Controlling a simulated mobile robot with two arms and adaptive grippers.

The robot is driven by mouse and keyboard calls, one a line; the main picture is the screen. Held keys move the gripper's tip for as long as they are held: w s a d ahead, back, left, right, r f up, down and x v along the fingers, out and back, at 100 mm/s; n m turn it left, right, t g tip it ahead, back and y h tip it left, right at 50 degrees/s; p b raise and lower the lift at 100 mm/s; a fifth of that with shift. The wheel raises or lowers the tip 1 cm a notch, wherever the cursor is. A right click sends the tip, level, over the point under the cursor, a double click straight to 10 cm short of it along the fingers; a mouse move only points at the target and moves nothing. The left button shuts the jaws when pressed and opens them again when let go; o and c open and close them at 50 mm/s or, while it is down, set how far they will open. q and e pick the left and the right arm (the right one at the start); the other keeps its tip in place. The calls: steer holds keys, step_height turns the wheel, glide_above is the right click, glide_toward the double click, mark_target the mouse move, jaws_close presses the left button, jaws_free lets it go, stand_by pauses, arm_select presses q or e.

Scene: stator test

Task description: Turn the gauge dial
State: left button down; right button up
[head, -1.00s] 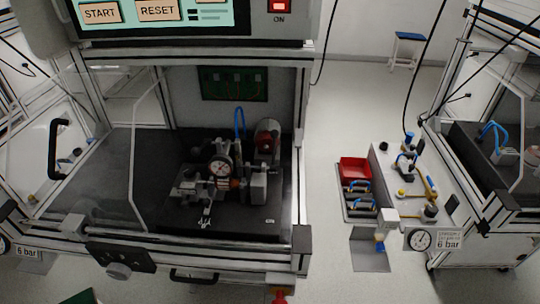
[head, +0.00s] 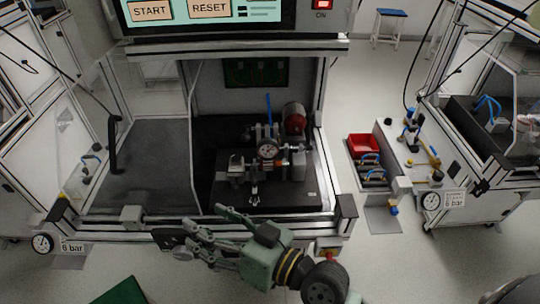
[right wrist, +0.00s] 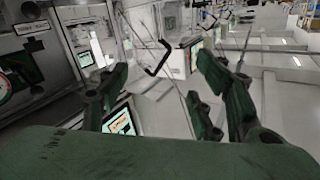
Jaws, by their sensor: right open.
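A round gauge dial (head: 267,151) with a white face and a dark rim sits upright on the test fixture (head: 240,168) inside the open machine bay. My right gripper (head: 190,240) is open and empty. It is in front of the machine's front edge, nearer to me than the dial and to its lower left in the head view, clear of it. In the right wrist view its dark green fingers (right wrist: 163,95) are spread apart with nothing between them. My left gripper is not in view.
Two "6 bar" pressure gauges hang outside the bay, one at left (head: 42,243) and one at right (head: 431,201). A clear door with a black handle (head: 114,145) stands at the bay's left. A red bin (head: 364,145) is at right.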

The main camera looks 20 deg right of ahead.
mark_target(269, 153)
steer(key=w+d+r+m+t+h, duration=0.4)
steer(key=w+r+m+t, duration=0.1)
steer(key=r+m+t, duration=0.25)
steer(key=w+d+f+m+g+h, duration=0.3)
steer(key=w+d+f+m+h, duration=0.1)
steer(key=d+f+m+h, duration=0.7)
steer(key=shift+n+h, duration=0.45)
steer(key=shift+h, duration=0.25)
steer(key=x, duration=0.5)
steer(key=r+p+x, duration=0.1)
steer(key=x, duration=0.1)
steer(key=shift+w, duration=0.15)
steer(key=c, duration=1.1)
